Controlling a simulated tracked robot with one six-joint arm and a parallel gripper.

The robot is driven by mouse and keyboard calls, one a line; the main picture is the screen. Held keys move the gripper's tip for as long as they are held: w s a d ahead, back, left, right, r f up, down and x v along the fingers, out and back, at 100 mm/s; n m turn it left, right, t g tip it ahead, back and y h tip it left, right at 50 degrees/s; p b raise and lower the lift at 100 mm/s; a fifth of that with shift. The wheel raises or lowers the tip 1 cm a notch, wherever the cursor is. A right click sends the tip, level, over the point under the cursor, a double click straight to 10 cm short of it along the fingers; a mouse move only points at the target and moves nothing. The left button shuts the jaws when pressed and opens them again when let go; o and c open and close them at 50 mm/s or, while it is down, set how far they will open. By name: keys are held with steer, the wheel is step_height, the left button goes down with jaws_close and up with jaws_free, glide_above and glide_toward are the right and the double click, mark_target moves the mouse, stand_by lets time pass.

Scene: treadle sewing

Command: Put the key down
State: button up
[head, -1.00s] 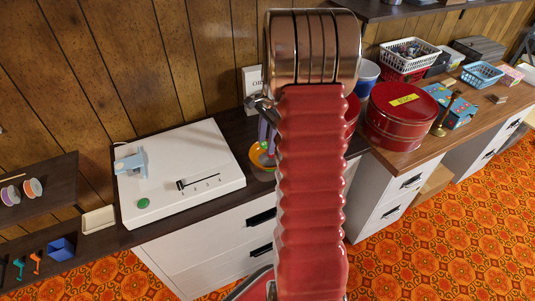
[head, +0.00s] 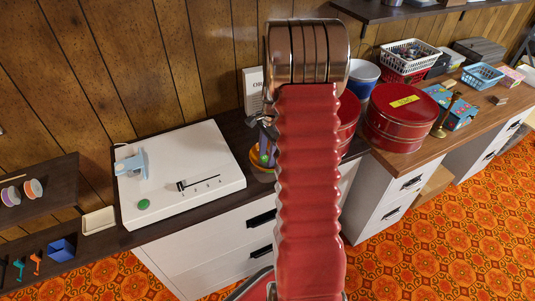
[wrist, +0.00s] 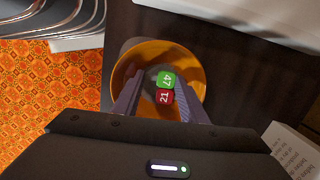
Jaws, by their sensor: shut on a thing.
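My gripper (wrist: 160,98) points down over an orange bowl (wrist: 192,62) in the wrist view, its fingertips at or inside the rim. It is shut on the key, of which I make out only number tags between the fingers: a green tag (wrist: 167,80) marked 47 and a red tag (wrist: 164,97) marked 21. I cannot tell which tag is on the held key or whether one lies in the bowl. A grey patch beside the tags is unclear. In the head view the bowl (head: 256,164) stands on the dark counter, partly hidden by my arm.
A white box with a slider (head: 190,180) stands left of the bowl on the counter. A printed white card (head: 252,90) stands behind. Red round tins (head: 395,125) and baskets (head: 410,52) are to the right. A blue tray (head: 62,249) lies at lower left.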

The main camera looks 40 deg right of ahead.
steer(key=o, duration=0.8)
steer(key=shift+s+d+r, duration=0.1)
steer(key=shift+d+r, duration=0.15)
steer(key=shift+r, duration=1.75)
steer(key=shift+d+r, duration=0.2)
steer(key=shift+r, duration=1.8)
steer(key=shift+s+d+r, duration=0.1)
steer(key=shift+d+r, duration=0.15)
steer(key=shift+r, duration=1.75)
steer(key=shift+w+a, duration=0.1)
